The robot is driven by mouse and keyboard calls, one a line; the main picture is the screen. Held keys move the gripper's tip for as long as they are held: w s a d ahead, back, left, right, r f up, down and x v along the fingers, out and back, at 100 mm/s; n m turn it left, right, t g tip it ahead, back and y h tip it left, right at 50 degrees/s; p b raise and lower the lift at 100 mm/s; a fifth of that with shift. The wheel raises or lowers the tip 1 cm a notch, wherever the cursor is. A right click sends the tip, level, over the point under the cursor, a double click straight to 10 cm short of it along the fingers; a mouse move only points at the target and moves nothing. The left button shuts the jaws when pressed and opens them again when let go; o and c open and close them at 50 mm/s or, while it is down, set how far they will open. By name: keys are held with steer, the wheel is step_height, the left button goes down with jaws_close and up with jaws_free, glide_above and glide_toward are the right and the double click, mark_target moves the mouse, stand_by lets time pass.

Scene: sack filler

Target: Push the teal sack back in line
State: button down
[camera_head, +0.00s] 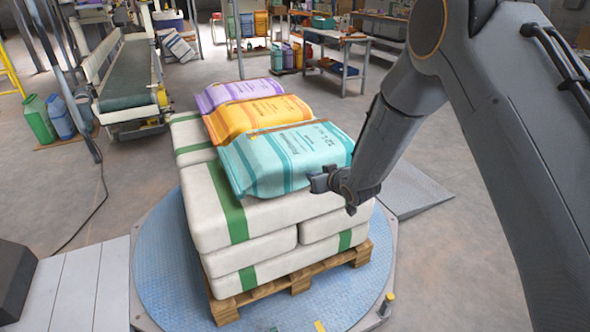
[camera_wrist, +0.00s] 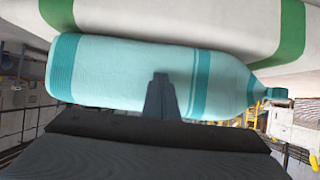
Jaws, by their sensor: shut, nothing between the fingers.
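The teal sack (camera_head: 285,155) lies on top of the stacked white sacks, nearest of three coloured sacks. It sits a little to the right of the orange sack (camera_head: 255,117) and the purple sack (camera_head: 238,92) behind it. My gripper (camera_head: 316,181) is at the near right corner of the teal sack, low against its side. In the wrist view the teal sack (camera_wrist: 125,72) spans the picture, with my shut fingers (camera_wrist: 161,80) in front of it. I cannot tell whether the fingertips touch it. Nothing is held.
White sacks with green bands (camera_head: 205,210) stand on a wooden pallet (camera_head: 290,285) over a round blue plate (camera_head: 165,270). A conveyor (camera_head: 128,75) stands at the back left. A grey ramp (camera_head: 410,190) lies to the right.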

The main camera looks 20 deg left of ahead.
steer(key=shift+w+a+b, duration=0.6)
steer(key=shift+w+a, duration=0.3)
steer(key=shift+a, duration=0.15)
stand_by(0.5)
steer(key=p+v, duration=0.4)
steer(key=v, duration=0.3)
steer(key=shift+s+d+f+p, duration=0.2)
steer(key=shift+s+d+p, duration=0.1)
steer(key=shift+d, duration=0.05)
stand_by(0.3)
stand_by(0.4)
